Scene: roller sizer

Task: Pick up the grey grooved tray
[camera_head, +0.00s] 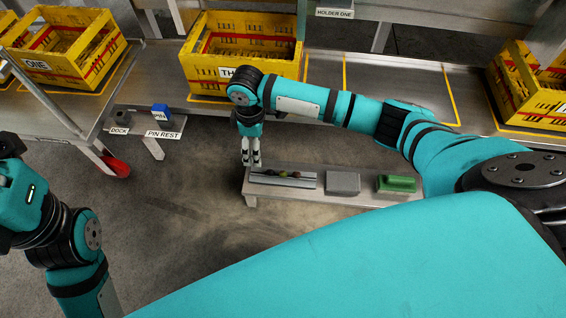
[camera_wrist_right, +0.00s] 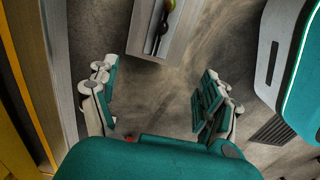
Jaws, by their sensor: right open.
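The grey grooved tray (camera_head: 302,184) lies at the left end of a low grey bench (camera_head: 335,200), with a few small round green and reddish items on it. It shows partly at the top of the right wrist view (camera_wrist_right: 151,44), its far part cut off. My right gripper (camera_head: 252,164) points down just off the tray's left end. In the right wrist view it (camera_wrist_right: 157,72) is open, with nothing between its fingers. My left arm shows at the left edge of the head view, but its fingers are not in view.
A grey block (camera_head: 343,183) and a green object (camera_head: 396,184) stand on the bench right of the tray. Yellow crates (camera_head: 246,75) stand on the long table behind. A blue block (camera_head: 160,111) sits by the PIN REST label. Floor left of the bench is clear.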

